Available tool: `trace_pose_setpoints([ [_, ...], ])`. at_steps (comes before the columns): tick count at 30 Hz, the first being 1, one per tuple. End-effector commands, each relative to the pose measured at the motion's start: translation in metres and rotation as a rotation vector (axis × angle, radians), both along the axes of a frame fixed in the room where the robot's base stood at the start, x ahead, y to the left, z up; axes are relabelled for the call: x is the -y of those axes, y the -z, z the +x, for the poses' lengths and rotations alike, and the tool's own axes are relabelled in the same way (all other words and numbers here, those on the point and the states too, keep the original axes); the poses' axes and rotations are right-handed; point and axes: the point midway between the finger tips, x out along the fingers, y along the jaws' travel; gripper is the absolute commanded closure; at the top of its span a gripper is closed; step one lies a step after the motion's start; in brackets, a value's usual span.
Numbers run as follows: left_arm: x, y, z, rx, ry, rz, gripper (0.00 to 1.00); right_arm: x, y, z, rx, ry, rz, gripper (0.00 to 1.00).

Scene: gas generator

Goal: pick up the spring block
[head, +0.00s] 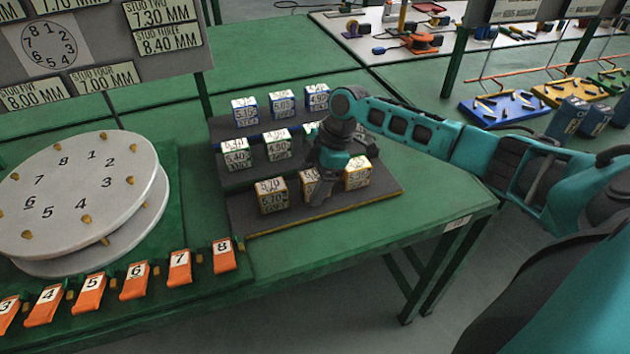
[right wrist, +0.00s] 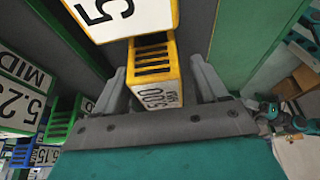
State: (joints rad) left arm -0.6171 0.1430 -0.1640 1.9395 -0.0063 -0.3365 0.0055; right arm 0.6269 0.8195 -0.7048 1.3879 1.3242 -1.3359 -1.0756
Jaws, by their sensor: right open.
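Several numbered spring blocks stand in three rows on a dark stepped rack (head: 250,222). The front row has yellow-edged blocks: a left one (head: 271,195), a middle one (head: 307,184) partly hidden by my right gripper, and a right one (head: 357,174). My right gripper (head: 318,196) points down at the middle block. In the right wrist view, the open fingers (right wrist: 160,82) stand either side of a yellow slotted block (right wrist: 155,72) marked 500 MM. A gap shows by the right finger; contact at the left one is unclear. My left gripper is out of view.
Green-edged blocks (head: 236,155) and blue-edged blocks (head: 245,112) stand in the rows behind. A white numbered disc (head: 75,190) and orange numbered tags (head: 136,281) lie to the left. The green table (head: 320,248) is clear in front of the rack.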

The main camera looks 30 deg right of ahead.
Motion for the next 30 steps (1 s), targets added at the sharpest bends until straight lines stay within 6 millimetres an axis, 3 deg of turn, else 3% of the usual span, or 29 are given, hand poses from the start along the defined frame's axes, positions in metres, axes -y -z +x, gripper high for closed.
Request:
trace_pose_setpoints([
  [4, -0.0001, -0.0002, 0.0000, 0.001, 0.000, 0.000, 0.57, -0.0001, -0.0001, -0.0001, 0.000, 0.000, 0.000, 0.29],
  [25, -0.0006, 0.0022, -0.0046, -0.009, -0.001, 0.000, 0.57, 0.0001, -0.0007, -0.0001, 0.000, 0.000, 0.000, 0.95],
  [30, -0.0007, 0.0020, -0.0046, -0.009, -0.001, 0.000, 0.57, 0.0000, -0.0017, 0.0005, 0.001, 0.000, 0.002, 0.95],
])
